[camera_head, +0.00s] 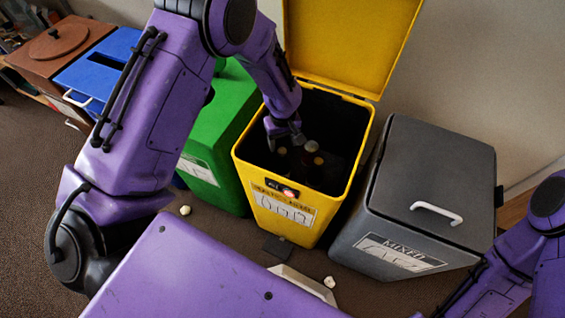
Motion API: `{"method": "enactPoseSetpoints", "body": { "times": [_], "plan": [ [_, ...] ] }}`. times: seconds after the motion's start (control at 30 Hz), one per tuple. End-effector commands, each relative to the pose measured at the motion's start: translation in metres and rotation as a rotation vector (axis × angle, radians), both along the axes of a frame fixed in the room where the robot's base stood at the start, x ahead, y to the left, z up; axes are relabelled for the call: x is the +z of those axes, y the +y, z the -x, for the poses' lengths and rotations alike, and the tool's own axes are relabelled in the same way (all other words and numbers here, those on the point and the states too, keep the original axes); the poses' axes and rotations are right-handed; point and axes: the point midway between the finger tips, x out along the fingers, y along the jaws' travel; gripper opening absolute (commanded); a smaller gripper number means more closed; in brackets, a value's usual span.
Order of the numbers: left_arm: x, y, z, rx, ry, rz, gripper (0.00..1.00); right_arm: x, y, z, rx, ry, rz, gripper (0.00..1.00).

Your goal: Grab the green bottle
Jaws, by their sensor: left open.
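The yellow bin (305,222) stands open with its lid up. Inside its dark interior are several dark bottle-like things with pale or brownish tops, one of them a bottle top (312,147). Their colour is too dark to tell, so I cannot say which is the green bottle. My left gripper (284,138) reaches down into the mouth of the yellow bin, open, close to these tops. I cannot tell whether it touches one. Part of my right arm shows at the right edge, but its gripper is out of view.
A green bin (222,125) stands left of the yellow one, partly behind my left arm. A grey bin (430,185) with a closed lid and white handle stands right. Blue (100,68) and brown (62,45) bins are further left. Small pale scraps (329,282) lie on the floor.

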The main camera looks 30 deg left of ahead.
Motion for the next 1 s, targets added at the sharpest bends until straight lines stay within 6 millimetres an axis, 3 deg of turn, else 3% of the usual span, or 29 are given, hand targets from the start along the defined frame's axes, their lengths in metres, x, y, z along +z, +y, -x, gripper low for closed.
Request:
{"method": "enactPoseSetpoints", "body": {
  "times": [0.4, 0.7, 0.9, 1.0],
  "plan": [
    [-0.065, 0.003, -0.004, -0.003, 0.001, 0.0, 0.62, -0.008, 0.0, 0.0, 0.0, 0.0, 0.0, 0.43],
    [-0.071, 0.003, -0.005, -0.003, -0.001, 0.001, 0.62, -0.008, 0.0, 0.0, 0.0, 0.0, 0.0, 0.43],
    [-0.071, 0.003, -0.005, -0.003, 0.0, 0.0, 0.0, -0.008, 0.0, 0.0, 0.0, 0.0, 0.0, 0.43],
    [-0.071, 0.003, -0.005, -0.003, -0.001, 0.0, 0.0, -0.008, 0.0, 0.0, 0.0, 0.0, 0.0, 0.43]
  ]
}}
